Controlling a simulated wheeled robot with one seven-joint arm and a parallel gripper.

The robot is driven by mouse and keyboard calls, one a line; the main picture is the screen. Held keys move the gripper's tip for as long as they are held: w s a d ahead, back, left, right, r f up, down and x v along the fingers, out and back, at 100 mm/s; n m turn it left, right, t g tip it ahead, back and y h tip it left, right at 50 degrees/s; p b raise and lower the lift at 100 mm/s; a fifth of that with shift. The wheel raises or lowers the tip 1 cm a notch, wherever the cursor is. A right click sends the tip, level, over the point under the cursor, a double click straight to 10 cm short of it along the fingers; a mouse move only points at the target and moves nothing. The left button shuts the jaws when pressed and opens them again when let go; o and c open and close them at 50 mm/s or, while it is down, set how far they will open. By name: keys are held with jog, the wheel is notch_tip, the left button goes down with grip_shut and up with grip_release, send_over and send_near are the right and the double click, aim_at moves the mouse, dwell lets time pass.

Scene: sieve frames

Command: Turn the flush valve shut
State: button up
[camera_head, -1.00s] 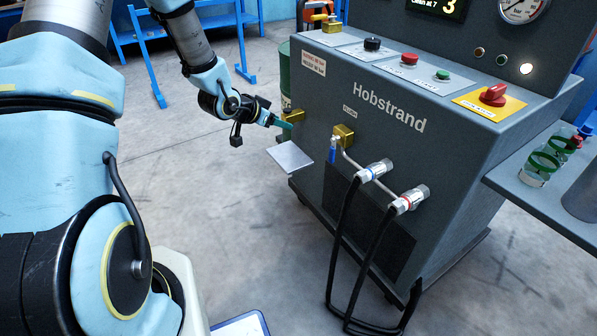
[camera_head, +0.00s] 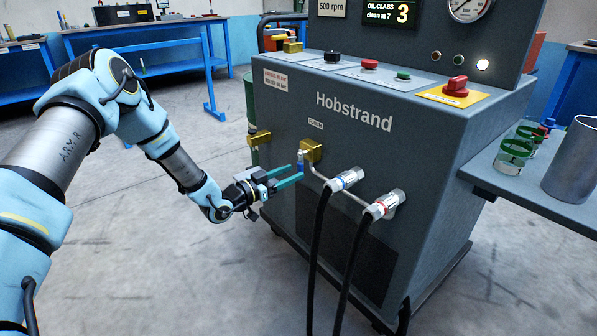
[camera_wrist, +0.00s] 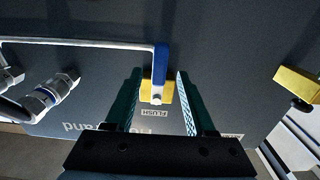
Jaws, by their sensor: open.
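The flush valve is a brass block (camera_head: 312,150) on the front of the grey Hobstrand machine, under a small FLUSH label. Its blue lever (camera_head: 301,166) hangs straight down in the head view. My gripper (camera_head: 297,171) is open, its teal fingers pointing at the lever from the left. In the wrist view, which is upside down, the brass body (camera_wrist: 147,92) and blue lever (camera_wrist: 160,62) appear between the two open fingers of my gripper (camera_wrist: 159,73). Whether a finger touches the lever cannot be told.
Another brass fitting (camera_head: 260,138) sits left of the valve. The floor at left is clear.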

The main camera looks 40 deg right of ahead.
aim_at(298, 170)
jog(key=shift+s+d, duration=0.15)
jog(key=shift+d, duration=1.85)
jog(key=shift+c, duration=0.2)
grip_shut()
